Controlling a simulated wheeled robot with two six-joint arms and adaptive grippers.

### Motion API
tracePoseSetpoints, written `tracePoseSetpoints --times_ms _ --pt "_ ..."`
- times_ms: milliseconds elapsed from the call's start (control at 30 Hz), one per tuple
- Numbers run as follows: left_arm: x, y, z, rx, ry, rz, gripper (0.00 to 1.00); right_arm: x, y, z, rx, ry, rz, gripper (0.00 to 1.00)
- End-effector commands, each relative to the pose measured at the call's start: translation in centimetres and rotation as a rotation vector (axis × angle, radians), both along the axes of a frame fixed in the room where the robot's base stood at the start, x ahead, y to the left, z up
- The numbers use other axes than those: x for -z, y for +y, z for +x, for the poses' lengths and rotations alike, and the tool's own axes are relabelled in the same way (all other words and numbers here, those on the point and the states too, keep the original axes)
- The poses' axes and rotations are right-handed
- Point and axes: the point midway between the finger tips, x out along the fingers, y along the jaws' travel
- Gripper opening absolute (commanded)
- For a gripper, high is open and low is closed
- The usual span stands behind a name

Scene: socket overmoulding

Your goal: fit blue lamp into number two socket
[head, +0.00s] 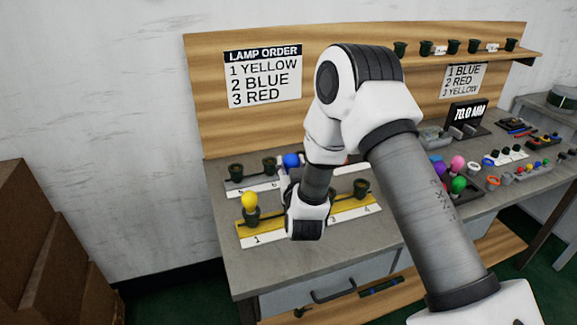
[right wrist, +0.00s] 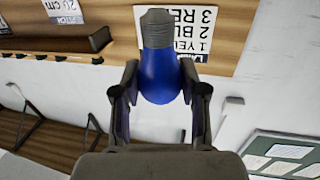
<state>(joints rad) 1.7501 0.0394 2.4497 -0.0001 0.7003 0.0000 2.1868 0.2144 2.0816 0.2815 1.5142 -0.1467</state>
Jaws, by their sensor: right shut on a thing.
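My right gripper (right wrist: 159,80) is shut on the blue lamp (right wrist: 160,75), with its fingers on either side of the blue bulb and the grey screw cap pointing away from the palm. In the head view a blue bulb (head: 291,160) shows just above my right wrist, and the fingers there are mostly hidden. The front yellow strip (head: 262,236) carries a yellow lamp (head: 249,202) upright in socket 1. The number two socket is hidden behind my wrist. A dark socket (head: 362,189) stands by the number 4. My left gripper is not in view.
A back strip with dark sockets (head: 236,172) stands behind the front row. The lamp order sign (head: 262,77) reads yellow, blue, red. Coloured parts, including a green ball (head: 458,185), crowd the bench's right side. The bench's front left corner (head: 245,275) is clear.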

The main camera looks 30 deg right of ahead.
Motion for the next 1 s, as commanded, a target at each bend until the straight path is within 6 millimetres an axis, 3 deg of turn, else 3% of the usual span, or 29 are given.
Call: tracePoseSetpoints --times_ms 367,800,1000 --pt "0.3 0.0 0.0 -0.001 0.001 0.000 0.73 0.3 0.1 -0.1 -0.001 0.000 0.001 0.15" --pt "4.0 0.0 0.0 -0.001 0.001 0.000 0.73 5.0 0.2 -0.1 -0.001 0.000 0.001 0.15" --pt "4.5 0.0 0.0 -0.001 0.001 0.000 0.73 5.7 0.2 -0.1 -0.001 -0.001 0.000 0.15"
